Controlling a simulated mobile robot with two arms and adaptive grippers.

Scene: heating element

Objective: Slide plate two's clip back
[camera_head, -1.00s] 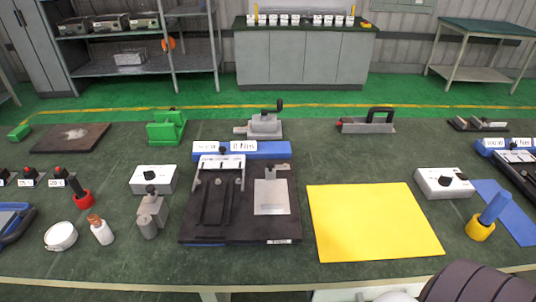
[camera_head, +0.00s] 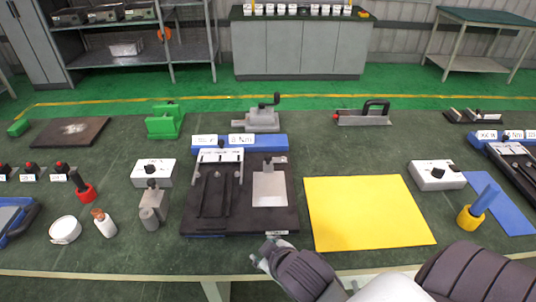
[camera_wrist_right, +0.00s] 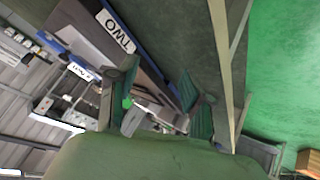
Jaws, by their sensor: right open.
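Plate two, a black base plate (camera_head: 242,224) with a small white label at its front edge, lies in the middle of the table. My right gripper (camera_head: 267,250) is low at the table's front edge, just in front of the plate and apart from the clip. Its fingers are spread and empty in the wrist view (camera_wrist_right: 157,95). My left gripper is out of view.
A blue block (camera_head: 265,143) with white labels stands behind the plate. A yellow sheet (camera_head: 368,212) lies to the right. A grey metal block (camera_head: 152,206), a white-bodied bottle (camera_head: 104,226) and a white round pot (camera_head: 65,230) stand to the left.

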